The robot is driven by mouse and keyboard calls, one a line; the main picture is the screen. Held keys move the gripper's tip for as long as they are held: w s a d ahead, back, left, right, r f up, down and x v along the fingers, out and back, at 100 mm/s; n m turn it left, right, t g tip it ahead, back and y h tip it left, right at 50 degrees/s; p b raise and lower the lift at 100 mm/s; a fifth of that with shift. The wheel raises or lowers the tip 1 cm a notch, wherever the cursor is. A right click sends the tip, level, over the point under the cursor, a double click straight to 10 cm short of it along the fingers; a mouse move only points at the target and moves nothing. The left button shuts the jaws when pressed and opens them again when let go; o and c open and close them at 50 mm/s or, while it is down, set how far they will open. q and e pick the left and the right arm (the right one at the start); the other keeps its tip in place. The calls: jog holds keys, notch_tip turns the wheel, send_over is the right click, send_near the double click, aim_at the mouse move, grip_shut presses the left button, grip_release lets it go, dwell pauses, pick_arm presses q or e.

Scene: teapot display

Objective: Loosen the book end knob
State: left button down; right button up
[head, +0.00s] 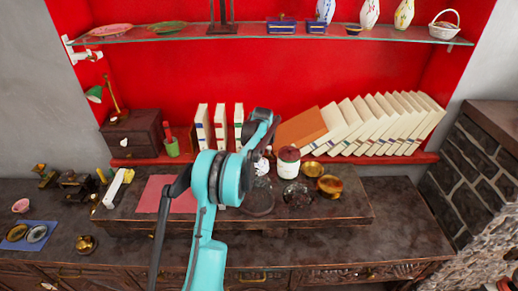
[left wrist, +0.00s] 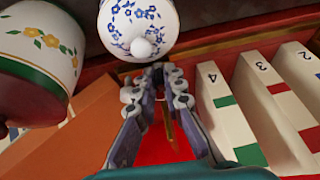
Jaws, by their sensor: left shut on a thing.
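My left gripper (head: 268,148) is at the front of the red shelf, between the upright books (head: 220,127) and the leaning orange book (head: 303,126). In the left wrist view its fingers (left wrist: 155,72) are drawn together at the tips. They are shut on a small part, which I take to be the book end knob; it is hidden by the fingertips. A thin brown-gold strip (left wrist: 168,124), perhaps part of the book end, shows behind the fingers. My right gripper is not in view.
A white blue-flowered pot (left wrist: 140,22) sits close by the fingertips. A green-banded pot (left wrist: 42,50) with a dark red lid is at left. Numbered books (left wrist: 232,118) stand at right. Brass bowls (head: 329,186) are on the raised board (head: 345,207). A glass shelf (head: 280,36) hangs above.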

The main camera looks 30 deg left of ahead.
pick_arm(q)
jog(key=h, duration=0.1)
jog(key=t+h, duration=0.1)
jog(key=h, duration=0.1)
jog(key=shift+s+a+n+t, duration=0.25)
jog(key=shift+a+n+t, duration=0.15)
jog(key=shift+a+f+t+h+b, duration=0.1)
jog(key=shift+f+t+h+b, duration=0.15)
jog(key=shift+t+h, duration=0.6)
jog(key=shift+s+n+t+h+b, duration=0.1)
jog(key=shift+n+t+h+b, duration=0.4)
jog(key=shift+h, duration=0.55)
jog(key=c, duration=1.7)
grip_release()
